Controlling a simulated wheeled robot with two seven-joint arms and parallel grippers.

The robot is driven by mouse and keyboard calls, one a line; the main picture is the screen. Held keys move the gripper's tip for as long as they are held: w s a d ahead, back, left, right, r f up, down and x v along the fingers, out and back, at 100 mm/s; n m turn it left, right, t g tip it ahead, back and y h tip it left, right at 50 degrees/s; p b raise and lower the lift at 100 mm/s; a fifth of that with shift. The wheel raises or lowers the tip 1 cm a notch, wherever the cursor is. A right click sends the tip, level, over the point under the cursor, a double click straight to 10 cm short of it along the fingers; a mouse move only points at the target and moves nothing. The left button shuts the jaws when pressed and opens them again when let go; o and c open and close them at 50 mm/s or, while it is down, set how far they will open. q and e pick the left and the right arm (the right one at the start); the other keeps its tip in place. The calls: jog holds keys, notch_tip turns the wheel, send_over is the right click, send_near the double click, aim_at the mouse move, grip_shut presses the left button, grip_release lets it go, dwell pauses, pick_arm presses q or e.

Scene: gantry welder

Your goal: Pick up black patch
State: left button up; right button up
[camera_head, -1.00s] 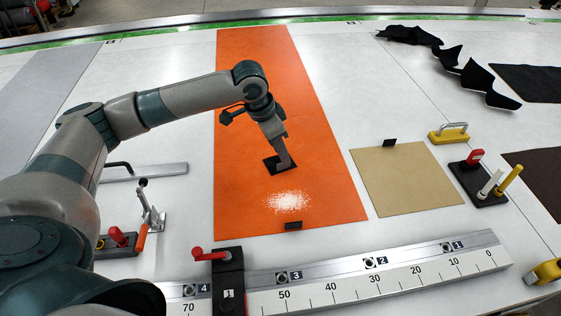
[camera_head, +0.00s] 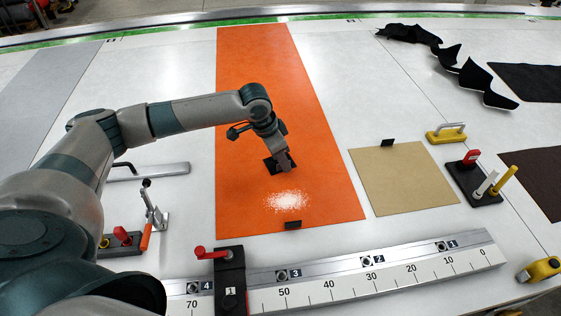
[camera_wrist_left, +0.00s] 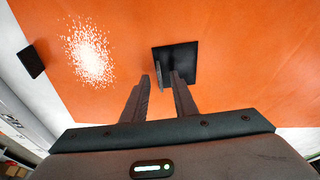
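The black patch (camera_head: 270,168) is a dark square lying on the orange sheet (camera_head: 265,80), partly hidden by my gripper in the head view. In the left wrist view the black patch (camera_wrist_left: 182,60) lies just beyond the fingertips, and a thin dark upright tab stands at its near left side. My left gripper (camera_head: 285,163) hangs over the patch's right side, pointing down. In the left wrist view the fingers of my left gripper (camera_wrist_left: 160,77) are apart, with the tab between their tips. I cannot tell whether they touch it. My right gripper is out of view.
White powder (camera_head: 287,201) lies on the orange sheet in front of the patch. A small black piece (camera_head: 293,225) is at the sheet's front edge. A tan sheet (camera_head: 403,180) lies to the right. A numbered ruler bar (camera_head: 370,281) runs along the front.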

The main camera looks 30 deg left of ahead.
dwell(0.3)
pick_arm(q)
grip_shut()
jog(key=shift+r, duration=0.1)
jog(key=shift+r+b, duration=0.4)
jog(key=shift+r, duration=0.1)
jog(key=r, duration=0.1)
jog(key=r+b, duration=0.1)
jog(key=d+r, duration=0.1)
jog(key=shift+s+r+b, duration=0.15)
jog(key=shift+s+b, duration=0.1)
jog(key=shift+b, duration=0.05)
jog(key=s+d+r+b, duration=0.2)
jog(key=s+d+r, duration=0.4)
jog(key=d, duration=0.2)
jog(key=shift+d+r+b, duration=0.3)
jog(key=shift+d+b, duration=0.05)
jog(key=shift+d, duration=0.05)
